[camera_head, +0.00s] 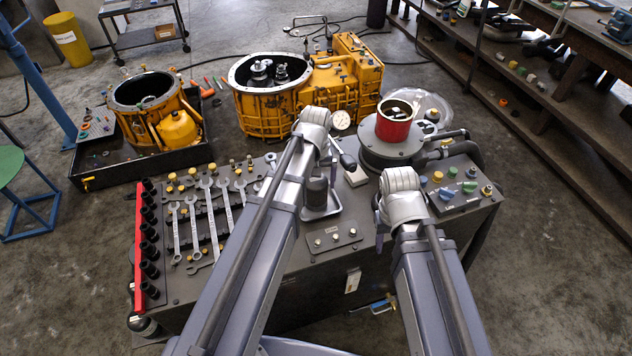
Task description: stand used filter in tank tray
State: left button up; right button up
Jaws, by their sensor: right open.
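A dark upright cylinder (317,191), possibly the used filter, shows just right of my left arm. It appears to stand in a small grey square tray (326,212), perhaps the tank tray; my arm hides part of both. My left gripper (314,122) is at the far end of its arm, above and beyond the cylinder; its fingers are not clear. My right gripper (401,186) is open, in front of the round grey tank (374,152). A red open-topped can (394,127) sits on that tank.
The bench holds several wrenches (213,215), a red rail of black sockets (139,250) and a knob panel (458,187). Yellow housings (262,112) stand behind, one in a black floor tray (125,176). Shelving (560,130) runs along the right. Floor at lower right is clear.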

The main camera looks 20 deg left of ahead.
pick_arm(q)
jog(key=shift+r, duration=0.1)
notch_tip(320, 180, up, 12)
jog(key=p, duration=1.2)
jog(key=s+d+m+y, duration=0.1)
jog(key=s+d+m, duration=0.7)
jog(key=s, duration=0.6)
jog(key=shift+s+d, duration=0.2)
jog(key=shift+d, duration=1)
